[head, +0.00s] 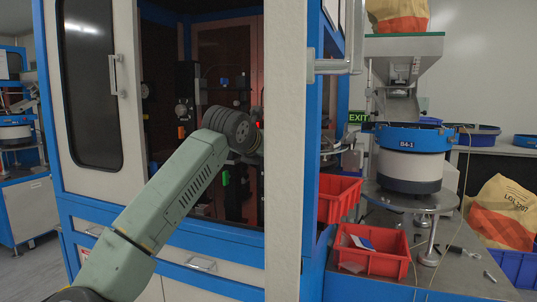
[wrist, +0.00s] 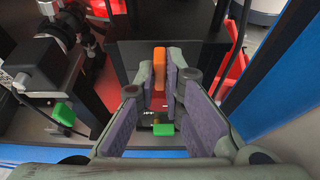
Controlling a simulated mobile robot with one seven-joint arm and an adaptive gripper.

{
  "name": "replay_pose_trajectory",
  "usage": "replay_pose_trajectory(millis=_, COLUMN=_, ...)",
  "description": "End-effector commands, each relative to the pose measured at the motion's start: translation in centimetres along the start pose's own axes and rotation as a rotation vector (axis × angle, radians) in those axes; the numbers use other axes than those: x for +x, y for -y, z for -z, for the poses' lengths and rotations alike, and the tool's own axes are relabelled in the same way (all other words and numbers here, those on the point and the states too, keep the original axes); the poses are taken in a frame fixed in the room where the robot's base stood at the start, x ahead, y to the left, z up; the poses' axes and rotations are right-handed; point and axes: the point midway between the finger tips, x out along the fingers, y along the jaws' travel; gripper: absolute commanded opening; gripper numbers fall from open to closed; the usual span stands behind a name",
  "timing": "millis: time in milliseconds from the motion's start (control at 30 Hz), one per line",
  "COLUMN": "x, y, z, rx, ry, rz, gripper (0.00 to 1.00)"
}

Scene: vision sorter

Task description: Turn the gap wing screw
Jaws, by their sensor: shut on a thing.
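In the wrist view an upright orange piece (wrist: 159,62), which looks like the gap wing screw, stands between my finger pads. My gripper (wrist: 158,88) is shut on it, with one finger on each side. The fingers hide its lower part, so its exact turn angle is hard to tell. A small green block (wrist: 163,129) shows low between the fingers, nearer the camera. In the head view my arm reaches through the cabinet opening and my fingers are hidden behind the wrist and the white door post.
A black plate (wrist: 130,55) lies close around the fingertips. A camera-like black unit (wrist: 45,65) and a green part (wrist: 63,114) are on the left. The blue frame (wrist: 285,75) is close on the right. Red bins (head: 372,250) stand outside, beside the feeder bowl (head: 410,165).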

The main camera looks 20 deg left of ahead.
Motion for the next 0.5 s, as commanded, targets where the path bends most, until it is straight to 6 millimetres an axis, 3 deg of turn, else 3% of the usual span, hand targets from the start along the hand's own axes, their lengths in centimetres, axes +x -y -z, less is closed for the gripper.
replay_pose_trajectory(millis=100, x=0.01, y=-0.02, z=0.05, rx=0.002, ry=-0.001, rz=-0.001, gripper=0.0)
replay_pose_trajectory(millis=133, x=0.01, y=-0.02, z=0.04, rx=0.002, ry=-0.001, rz=-0.001, gripper=0.11)
replay_pose_trajectory(millis=400, x=0.01, y=-0.01, z=0.02, rx=0.001, ry=0.0, rz=0.0, gripper=0.29)
replay_pose_trajectory(millis=500, x=0.01, y=0.0, z=0.01, rx=0.0, ry=0.0, rz=0.0, gripper=0.29)
